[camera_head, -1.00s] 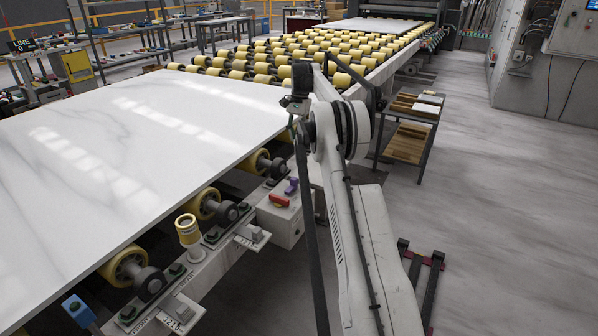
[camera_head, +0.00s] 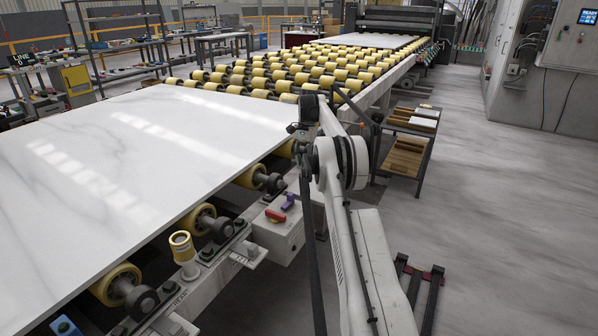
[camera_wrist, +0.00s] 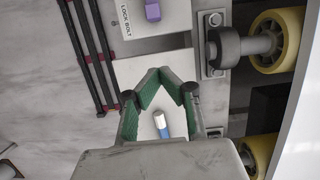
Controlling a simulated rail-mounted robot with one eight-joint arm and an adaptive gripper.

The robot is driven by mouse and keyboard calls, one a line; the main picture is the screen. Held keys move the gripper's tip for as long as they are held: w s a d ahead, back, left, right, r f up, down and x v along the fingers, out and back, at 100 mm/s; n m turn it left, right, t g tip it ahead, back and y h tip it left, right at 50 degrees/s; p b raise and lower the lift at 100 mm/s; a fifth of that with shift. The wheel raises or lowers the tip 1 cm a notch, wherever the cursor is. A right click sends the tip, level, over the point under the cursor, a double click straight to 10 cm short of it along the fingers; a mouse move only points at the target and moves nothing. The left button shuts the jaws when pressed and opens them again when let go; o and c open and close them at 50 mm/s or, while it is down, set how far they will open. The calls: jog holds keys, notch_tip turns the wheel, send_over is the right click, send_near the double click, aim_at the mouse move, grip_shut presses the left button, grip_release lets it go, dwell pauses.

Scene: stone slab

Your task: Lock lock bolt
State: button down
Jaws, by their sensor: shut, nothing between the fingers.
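In the wrist view, a purple block-like knob (camera_wrist: 152,10) sits on a white panel beside a printed "LOCK BOLT" label (camera_wrist: 126,19), at the top edge of the picture. In the head view, a purple handle (camera_head: 289,201) stands on a white box beside the slab line. My gripper (camera_wrist: 160,74) has green-padded fingers and is shut with nothing between the tips. The purple knob lies beyond the fingertips, apart from them. A blue and white peg (camera_wrist: 161,124) shows through the gap between the finger bases. In the head view, I cannot make out the fingers.
A red handle (camera_head: 275,216) is on the same white box, close to the purple one. The marble slab (camera_head: 130,145) lies on yellow rollers (camera_head: 200,220) to the left. A small shelf (camera_head: 405,155) stands behind my arm. Open floor (camera_head: 500,220) lies to the right.

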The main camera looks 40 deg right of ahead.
aim_at(288, 202)
jog(key=b+x, duration=0.1)
jog(key=x, duration=0.6)
jog(key=shift+a+f, duration=0.1)
jog(key=shift+f, duration=0.25)
jog(key=shift+s+a+f+b, duration=0.15)
jog(key=shift+s+a, duration=0.1)
jog(key=shift+a, duration=0.4)
jog(key=shift+s+a+f+b, duration=0.15)
jog(key=shift+s+a+b, duration=0.1)
jog(key=shift+a, duration=0.45)
jog(key=shift+s+a+f+b, duration=0.15)
jog(key=shift+s+a, duration=0.1)
jog(key=shift+a, duration=0.4)
